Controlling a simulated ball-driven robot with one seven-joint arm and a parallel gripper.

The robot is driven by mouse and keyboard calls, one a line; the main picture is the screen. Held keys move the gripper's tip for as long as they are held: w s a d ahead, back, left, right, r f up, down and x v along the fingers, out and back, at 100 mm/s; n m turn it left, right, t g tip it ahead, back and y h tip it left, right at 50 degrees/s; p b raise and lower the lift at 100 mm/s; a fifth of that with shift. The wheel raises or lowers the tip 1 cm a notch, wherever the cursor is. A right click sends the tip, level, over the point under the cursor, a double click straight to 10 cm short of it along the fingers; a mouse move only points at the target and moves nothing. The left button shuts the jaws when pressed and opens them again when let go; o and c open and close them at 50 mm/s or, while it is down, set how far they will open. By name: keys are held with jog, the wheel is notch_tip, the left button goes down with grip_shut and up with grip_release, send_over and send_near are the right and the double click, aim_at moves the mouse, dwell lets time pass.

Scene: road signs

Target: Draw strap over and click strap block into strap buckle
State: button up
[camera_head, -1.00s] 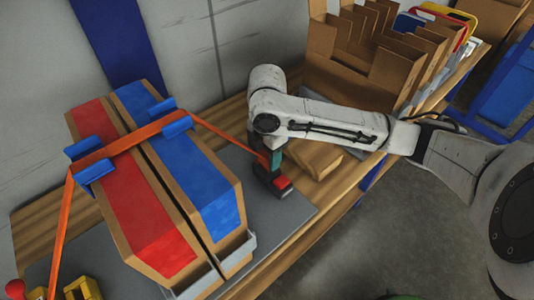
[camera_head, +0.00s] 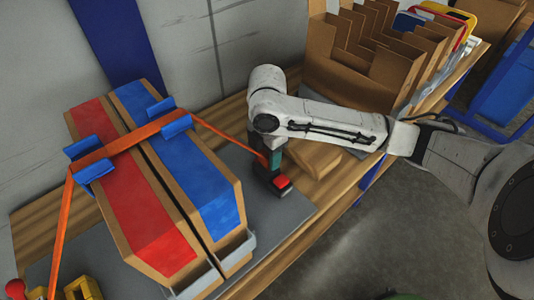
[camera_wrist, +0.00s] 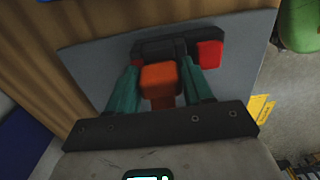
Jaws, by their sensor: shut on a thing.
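The orange strap (camera_head: 140,132) runs over two boxes, through blue guides, and down on the right to my gripper (camera_head: 270,163). In the wrist view, my gripper (camera_wrist: 160,85) has its teal fingers shut on the orange strap block (camera_wrist: 159,78). The dark strap buckle (camera_wrist: 165,47) with its red button (camera_wrist: 209,54) is just beyond the block. The buckle also shows in the head view, with its red button (camera_head: 282,182) beside my gripper. The block is at or against the buckle; its contact is hidden, so I cannot tell whether it is seated.
The red-topped box (camera_head: 140,215) and blue-topped box (camera_head: 190,170) stand left of my gripper on a grey plate (camera_head: 285,213). A cardboard organiser (camera_head: 350,70) stands behind my arm. A red knob (camera_head: 15,288) and yellow part (camera_head: 82,289) are at lower left.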

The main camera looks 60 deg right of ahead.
jog(key=shift+f, duration=0.4)
dwell(0.4)
jog(key=o, duration=0.9)
notch_tip(320, 180, up, 11)
jog(key=shift+f+p, duration=0.1)
jog(key=shift+p, duration=1.05)
